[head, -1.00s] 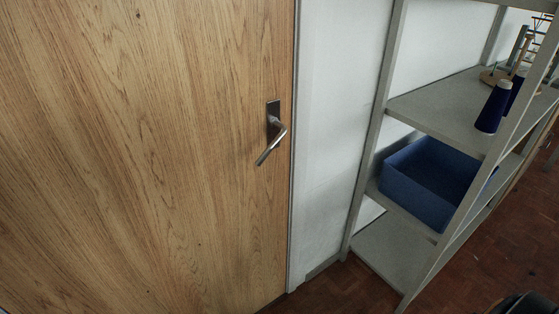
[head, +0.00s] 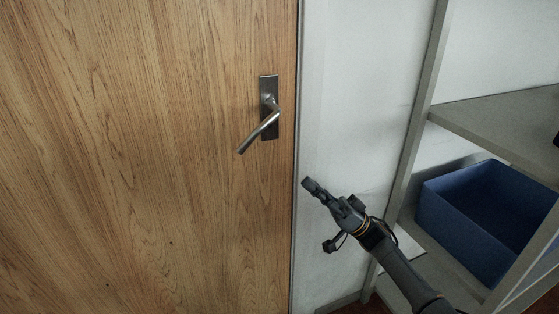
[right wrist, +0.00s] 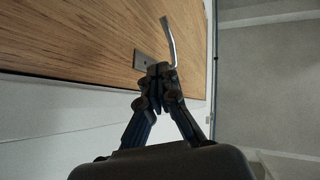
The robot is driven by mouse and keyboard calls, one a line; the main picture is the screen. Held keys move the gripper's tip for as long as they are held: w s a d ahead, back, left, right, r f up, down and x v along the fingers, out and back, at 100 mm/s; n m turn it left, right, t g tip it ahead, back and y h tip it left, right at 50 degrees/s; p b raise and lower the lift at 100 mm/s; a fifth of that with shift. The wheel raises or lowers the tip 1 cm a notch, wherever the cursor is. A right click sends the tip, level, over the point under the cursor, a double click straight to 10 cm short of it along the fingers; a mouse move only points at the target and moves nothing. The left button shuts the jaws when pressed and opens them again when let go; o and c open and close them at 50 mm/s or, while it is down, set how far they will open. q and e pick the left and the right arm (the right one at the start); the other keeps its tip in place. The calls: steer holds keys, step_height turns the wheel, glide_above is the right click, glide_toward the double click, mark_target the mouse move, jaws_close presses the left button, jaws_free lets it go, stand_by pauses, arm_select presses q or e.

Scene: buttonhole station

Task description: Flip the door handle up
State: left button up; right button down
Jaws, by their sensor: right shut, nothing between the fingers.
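A metal door handle (head: 259,132) on a dark backplate (head: 269,90) sits near the right edge of the wooden door (head: 150,150). Its lever slants down to the left in the head view. The handle also shows in the right wrist view (right wrist: 169,38), just beyond the fingertips. My right gripper (head: 308,184) is shut and empty, below and to the right of the handle in the head view. In the right wrist view its fingers (right wrist: 160,70) are together and overlap the handle's base, and I cannot tell whether they touch it. My left gripper is not in view.
A grey shelf unit (head: 425,110) stands to the right of the door, with a blue bin (head: 462,221) on a lower shelf. A white wall strip (head: 350,90) lies between door and shelf. The space before the door's left side is clear.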

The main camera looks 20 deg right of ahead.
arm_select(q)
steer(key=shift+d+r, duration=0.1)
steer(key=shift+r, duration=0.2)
arm_select(e)
steer(key=shift+s+a+r+n+g+y, duration=0.1)
steer(key=shift+s+r+n+g+y, duration=0.15)
steer(key=shift+n+g, duration=0.2)
steer(key=shift+s+r+n+g+y, duration=0.15)
steer(key=shift+r+n+g+y, duration=0.15)
steer(key=shift+g, duration=0.25)
steer(key=shift+r, duration=0.15)
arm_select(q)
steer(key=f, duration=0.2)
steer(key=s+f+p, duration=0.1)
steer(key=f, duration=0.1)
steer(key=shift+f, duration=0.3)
arm_select(e)
steer(key=x, duration=1.3)
steer(key=shift+w+a+r+t, duration=0.15)
steer(key=shift+w+a+t, duration=0.1)
steer(key=shift+a+t, duration=0.05)
